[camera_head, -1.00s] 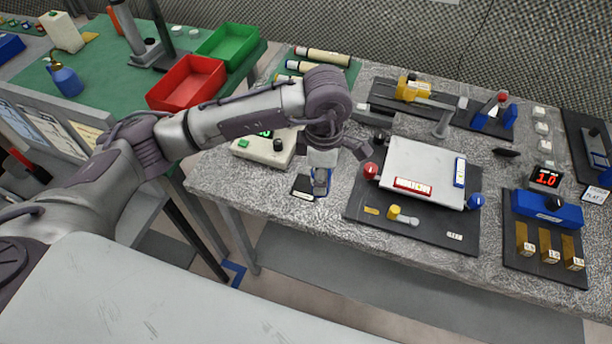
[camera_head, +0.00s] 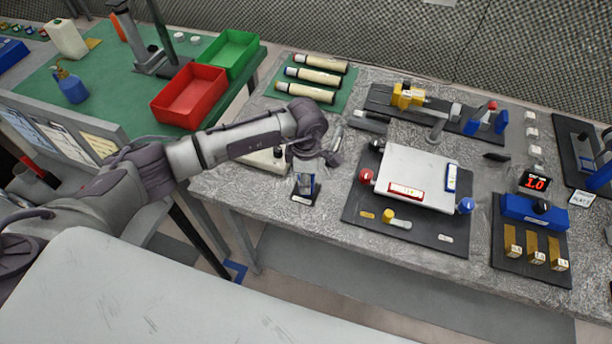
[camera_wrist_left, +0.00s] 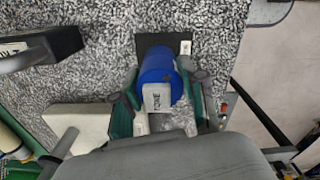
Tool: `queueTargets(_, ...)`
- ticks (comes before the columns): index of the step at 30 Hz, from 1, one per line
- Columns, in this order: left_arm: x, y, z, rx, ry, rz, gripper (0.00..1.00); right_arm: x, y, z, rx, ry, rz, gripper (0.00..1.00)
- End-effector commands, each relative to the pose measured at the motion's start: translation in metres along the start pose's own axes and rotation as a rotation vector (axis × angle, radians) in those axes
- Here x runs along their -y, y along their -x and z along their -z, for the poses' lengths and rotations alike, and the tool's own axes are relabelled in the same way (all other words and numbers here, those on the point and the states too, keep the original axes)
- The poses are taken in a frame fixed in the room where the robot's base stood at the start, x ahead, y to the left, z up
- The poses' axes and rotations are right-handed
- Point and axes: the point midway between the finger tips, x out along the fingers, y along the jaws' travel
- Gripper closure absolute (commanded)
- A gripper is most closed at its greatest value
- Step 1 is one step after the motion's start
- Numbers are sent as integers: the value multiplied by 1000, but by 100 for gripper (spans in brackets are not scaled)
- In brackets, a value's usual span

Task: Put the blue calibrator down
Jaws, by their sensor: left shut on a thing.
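The blue calibrator (camera_wrist_left: 157,66) is a blue cylinder with a pale label, seen between the two fingers of my left gripper (camera_wrist_left: 166,88) in the left wrist view. My left gripper (camera_head: 304,178) is shut on it. In the head view the calibrator (camera_head: 304,184) is small and partly hidden by the gripper. It is at a small black pad (camera_head: 304,199) with a white label, near the front edge of the grey speckled table; the pad (camera_wrist_left: 150,41) also shows in the wrist view. I cannot tell whether its base touches the pad. My right gripper is not in view.
To the right, a dark board (camera_head: 360,214) carries a white plate (camera_head: 418,172) with red and blue knobs. Several tubes (camera_head: 313,76) lie on a green mat farther back. Bare table lies around the pad.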

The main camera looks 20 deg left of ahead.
Motion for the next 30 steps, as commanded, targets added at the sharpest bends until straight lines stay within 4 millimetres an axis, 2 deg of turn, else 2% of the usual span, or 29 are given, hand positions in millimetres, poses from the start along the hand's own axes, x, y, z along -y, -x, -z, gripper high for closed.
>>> queueTargets(5, 0, -4, 0, 0, 0, -1, 93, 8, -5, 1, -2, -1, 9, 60)
queueTargets(6, 0, -3, 0, -1, 1, 0, 55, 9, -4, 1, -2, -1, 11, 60)
queueTargets(10, 0, -3, 0, -1, 1, 0, 33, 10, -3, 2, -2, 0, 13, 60)
queueTargets(18, 0, -2, 0, -1, 1, 0, 33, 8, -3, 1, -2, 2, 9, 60)
queueTargets(22, 0, 4, 0, 0, 1, 0, 33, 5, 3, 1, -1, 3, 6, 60)
queueTargets(23, -1, 4, 0, 1, 1, -2, 33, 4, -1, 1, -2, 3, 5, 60)
queueTargets(26, -2, 19, 0, 1, 0, -5, 33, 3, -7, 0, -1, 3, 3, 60)
queueTargets(30, -2, 49, 0, 2, -1, -6, 33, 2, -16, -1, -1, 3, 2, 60)
